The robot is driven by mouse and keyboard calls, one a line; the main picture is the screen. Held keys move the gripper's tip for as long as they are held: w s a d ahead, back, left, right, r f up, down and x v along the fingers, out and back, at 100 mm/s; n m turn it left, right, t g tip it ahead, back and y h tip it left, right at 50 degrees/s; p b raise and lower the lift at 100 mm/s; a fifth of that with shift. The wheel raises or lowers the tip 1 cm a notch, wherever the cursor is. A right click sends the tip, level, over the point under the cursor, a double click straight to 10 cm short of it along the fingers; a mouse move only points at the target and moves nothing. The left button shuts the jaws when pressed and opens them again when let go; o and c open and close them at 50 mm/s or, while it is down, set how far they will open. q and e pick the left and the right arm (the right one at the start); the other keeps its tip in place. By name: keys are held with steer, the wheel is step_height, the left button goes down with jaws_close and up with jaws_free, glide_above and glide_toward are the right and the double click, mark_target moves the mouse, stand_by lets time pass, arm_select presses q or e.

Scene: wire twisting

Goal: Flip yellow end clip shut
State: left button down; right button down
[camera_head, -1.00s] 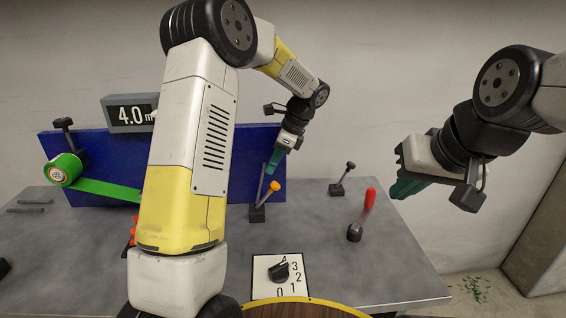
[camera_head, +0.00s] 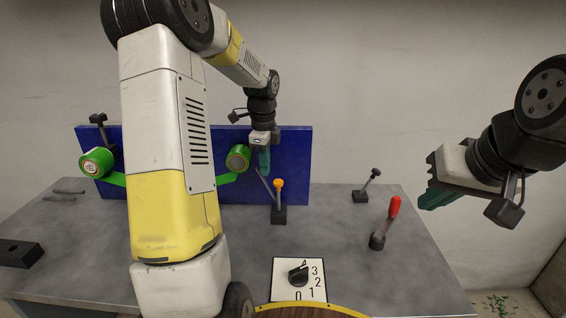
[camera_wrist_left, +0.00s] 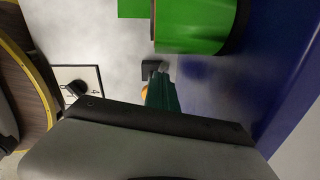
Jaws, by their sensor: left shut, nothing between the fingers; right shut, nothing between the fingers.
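The yellow end clip shows in the head view as a yellow-orange knob (camera_head: 278,184) on a dark lever that stands up from a small black base (camera_head: 279,214), in front of the blue panel. A thinner grey bar leans up and left from beside it. My left gripper (camera_head: 263,168) is shut and empty, pointing down just above and left of the knob. In the left wrist view its green fingers (camera_wrist_left: 161,92) partly hide the yellow knob (camera_wrist_left: 144,91); I cannot tell whether they touch. My right gripper (camera_head: 428,200) is shut and empty, in the air at the right.
A green wire spool (camera_head: 97,162) and another green roll (camera_head: 238,158) stand against the blue panel (camera_head: 292,165). A red-handled lever (camera_head: 393,208), a black-knobbed clip (camera_head: 367,187) and a numbered dial (camera_head: 299,275) are on the grey table (camera_head: 345,225). My left arm hides the table's middle left.

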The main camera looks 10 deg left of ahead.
arm_select(q)
steer(key=shift+s+a+f, duration=0.15)
steer(key=shift+a+f, duration=0.05)
steer(key=shift+a, duration=0.45)
steer(key=d+r, duration=0.1)
steer(key=d, duration=0.1)
steer(key=d+r, duration=0.2)
steer(key=shift+d+r, duration=0.1)
step_height(320, 180, up, 9)
steer(key=a, duration=0.1)
steer(key=shift+s+a+f, duration=0.2)
steer(key=shift+s, duration=0.1)
